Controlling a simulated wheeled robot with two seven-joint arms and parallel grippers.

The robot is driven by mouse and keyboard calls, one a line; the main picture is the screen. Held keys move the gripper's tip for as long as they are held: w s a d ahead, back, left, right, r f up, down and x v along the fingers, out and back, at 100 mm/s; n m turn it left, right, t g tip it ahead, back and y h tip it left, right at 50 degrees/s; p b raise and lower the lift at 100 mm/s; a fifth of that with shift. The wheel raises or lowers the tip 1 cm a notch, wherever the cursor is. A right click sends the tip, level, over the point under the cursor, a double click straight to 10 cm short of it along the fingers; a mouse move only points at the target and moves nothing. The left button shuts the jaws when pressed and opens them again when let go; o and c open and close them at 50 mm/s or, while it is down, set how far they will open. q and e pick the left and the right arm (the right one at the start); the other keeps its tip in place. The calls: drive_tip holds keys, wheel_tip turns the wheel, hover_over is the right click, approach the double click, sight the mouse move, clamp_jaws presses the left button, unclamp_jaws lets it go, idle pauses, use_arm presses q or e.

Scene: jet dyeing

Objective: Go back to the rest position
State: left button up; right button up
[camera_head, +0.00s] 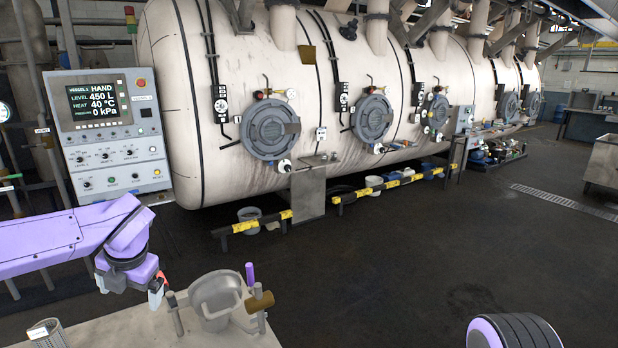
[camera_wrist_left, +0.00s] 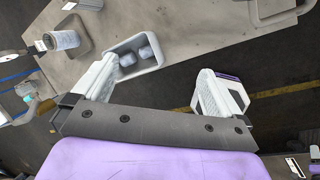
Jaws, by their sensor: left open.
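My left arm (camera_head: 70,238) comes in from the left in the head view, purple with dark joints. My left gripper (camera_head: 155,290) points down at the near table's back left edge, left of a grey metal pot (camera_head: 216,300). In the left wrist view the left gripper (camera_wrist_left: 165,90) has its two pale fingers wide apart, with nothing between them. Table edge and dark floor show beyond the fingers. My right gripper is not in view.
The near table (camera_head: 130,330) also carries a labelled can (camera_head: 46,334). In the left wrist view, a grey tray (camera_wrist_left: 152,65) lies near the left finger. A control panel (camera_head: 108,130) stands beside a large pale vessel (camera_head: 300,80).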

use_arm(q)
drive_tip(key=s+d+f+m+t+y+b, duration=0.25)
drive_tip(key=f+m, duration=0.65)
drive_tip(key=f, duration=0.5)
drive_tip(key=s+d+f+m+t+y+b, duration=0.1)
drive_tip(key=s+f+m+t+b, duration=0.25)
drive_tip(key=f+m, duration=0.75)
drive_tip(key=s+d+f+m+g+h+b, duration=0.1)
drive_tip(key=s+f+m+g+h+b, duration=0.2)
drive_tip(key=s+f, duration=2.2)
drive_tip(key=s+m+g+b, duration=0.2)
drive_tip(key=m+b, duration=0.1)
drive_tip(key=m, duration=0.2)
drive_tip(key=shift+d+f+h+b, duration=0.15)
drive_tip(key=shift+d+h+b, duration=0.15)
drive_tip(key=shift+d+h, duration=0.1)
